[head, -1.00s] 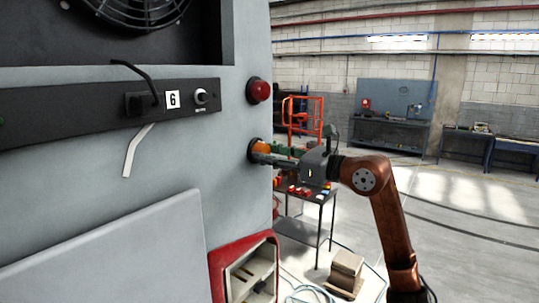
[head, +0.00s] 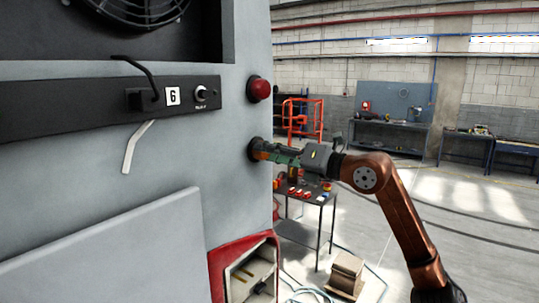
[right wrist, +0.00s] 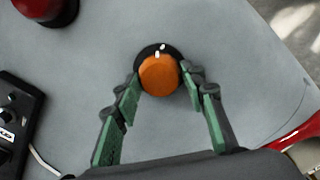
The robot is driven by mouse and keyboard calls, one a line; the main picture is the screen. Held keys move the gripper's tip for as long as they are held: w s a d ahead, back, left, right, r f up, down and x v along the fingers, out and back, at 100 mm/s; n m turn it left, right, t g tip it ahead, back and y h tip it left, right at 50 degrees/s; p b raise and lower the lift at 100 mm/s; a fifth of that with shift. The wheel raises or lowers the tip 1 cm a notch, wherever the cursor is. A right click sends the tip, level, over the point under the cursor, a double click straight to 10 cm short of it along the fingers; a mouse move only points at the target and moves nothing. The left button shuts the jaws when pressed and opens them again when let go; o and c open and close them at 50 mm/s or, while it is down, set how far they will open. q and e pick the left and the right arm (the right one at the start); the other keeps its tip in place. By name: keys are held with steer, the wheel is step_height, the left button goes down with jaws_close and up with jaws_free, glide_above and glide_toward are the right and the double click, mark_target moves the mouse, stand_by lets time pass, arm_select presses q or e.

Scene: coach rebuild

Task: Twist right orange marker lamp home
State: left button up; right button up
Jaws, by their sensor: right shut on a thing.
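The orange marker lamp (head: 256,155) sits in a dark round base on the grey coach panel, below the red lamp. In the right wrist view the orange lamp (right wrist: 160,76) has a white mark on its rim, close to a white mark on the dark base ring (right wrist: 150,50); the two look slightly offset. My right gripper (head: 266,153) reaches in from the right and is shut on the orange lamp. Its green-padded fingers (right wrist: 160,80) lie either side of the lamp in the wrist view. In the head view the fingers hide part of the lamp. My left gripper is not in view.
The red lamp (head: 259,89) is just above on the same panel. A black strip with switches (head: 100,102) and a white lever are left. A red-edged open box (head: 245,268) is below. A small table (head: 318,196) stands behind my right arm.

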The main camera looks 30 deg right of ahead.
steer(key=shift+r+m, duration=0.1)
steer(key=shift+m, duration=1.1)
steer(key=o, duration=1.2)
steer(key=shift+d, duration=0.15)
steer(key=shift+c, duration=0.2)
steer(key=shift+s, duration=0.1)
steer(key=v, duration=1.1)
steer(key=shift+s, duration=0.4)
steer(key=shift+d, duration=0.1)
